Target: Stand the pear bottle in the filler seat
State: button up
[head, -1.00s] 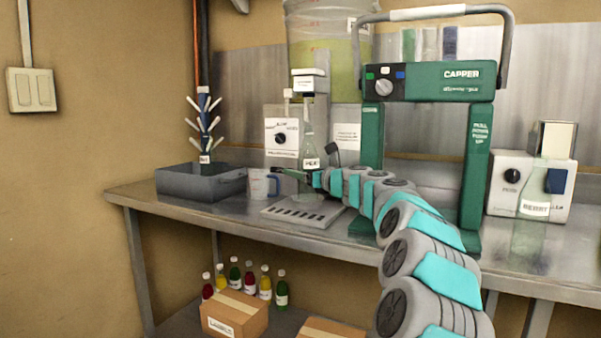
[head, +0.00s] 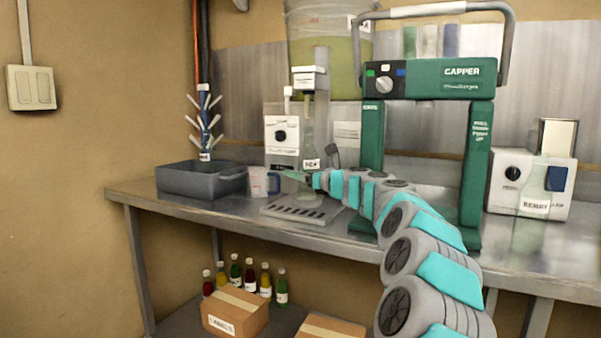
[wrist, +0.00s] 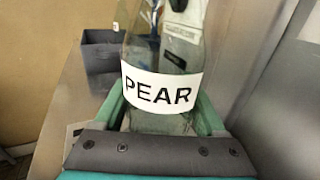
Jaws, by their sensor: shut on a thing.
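The pear bottle (head: 308,146) is clear glass with a white label. It looks close to upright in front of the filler (head: 281,133), under its white-labelled head (head: 309,79). My gripper (head: 299,176) is around the bottle's lower part. In the wrist view the bottle (wrist: 163,52) shows a "PEAR" label facing me, and the fingers of my gripper (wrist: 163,120) close on it from both sides. The bottle's base and the seat are hidden behind the gripper, so I cannot tell whether they touch. A slotted drip tray (head: 298,210) lies below.
The green capper (head: 371,140) stands close on the right, beside my arm. A berry bottle (head: 535,200) stands at a white machine (head: 505,185) far right. The bench's front left is clear.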

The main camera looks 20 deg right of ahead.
jog(key=o, duration=1.6)
jog(key=shift+c, duration=0.2)
jog(key=shift+b+v, duration=0.3)
jog(key=shift+v, duration=3.45)
jog(key=s+a+r, duration=0.1)
jog(key=s+a, duration=0.7)
jog(key=a, duration=0.2)
jog(key=shift+p, duration=0.3)
